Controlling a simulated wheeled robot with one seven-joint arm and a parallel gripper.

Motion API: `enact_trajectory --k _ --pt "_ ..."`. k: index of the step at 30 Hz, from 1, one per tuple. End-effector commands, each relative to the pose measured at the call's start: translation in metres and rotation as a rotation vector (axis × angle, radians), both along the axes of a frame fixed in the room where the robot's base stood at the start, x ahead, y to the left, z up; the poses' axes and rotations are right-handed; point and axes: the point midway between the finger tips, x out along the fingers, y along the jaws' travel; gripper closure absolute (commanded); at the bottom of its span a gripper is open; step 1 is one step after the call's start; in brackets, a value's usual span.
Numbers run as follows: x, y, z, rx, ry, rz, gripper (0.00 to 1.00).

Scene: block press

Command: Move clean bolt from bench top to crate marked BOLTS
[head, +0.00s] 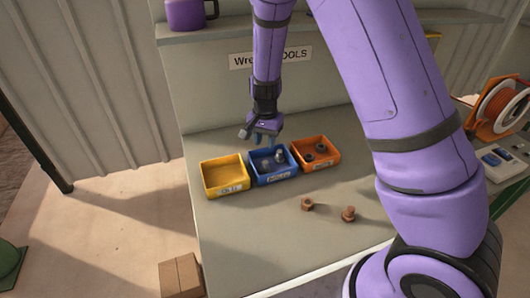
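My gripper (258,136) points down over the back edge of the blue crate (277,177). Its fingers are small and partly dark here, so I cannot tell whether they are apart or hold anything. Several grey metal pieces (279,156), which look like bolts, lie in the blue crate. The blue crate's front label is too small to read. No clean grey bolt shows loose on the bench top (262,232); two rusty brown pieces lie there, a nut-like one (307,204) and a bolt-like one (348,214).
A yellow crate (224,188), seemingly empty, stands left of the blue one. An orange crate (319,167) with dark round pieces stands right. An orange cable reel (500,105) is far right. A cardboard box (181,276) sits at lower left. My arm hides the bench's right part.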

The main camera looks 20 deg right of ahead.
Motion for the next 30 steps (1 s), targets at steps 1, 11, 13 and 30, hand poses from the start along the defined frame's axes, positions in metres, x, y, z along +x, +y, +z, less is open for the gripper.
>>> enact_trajectory --k 1,11,13,30 --pt "0.0 0.0 0.007 0.0 -0.001 0.002 0.65" --pt "0.0 0.0 0.023 0.001 0.001 0.002 0.65" --pt "-0.001 -0.001 0.027 0.006 -0.002 0.005 0.65" --pt "-0.078 -0.028 0.18 0.142 -0.148 0.244 0.65"
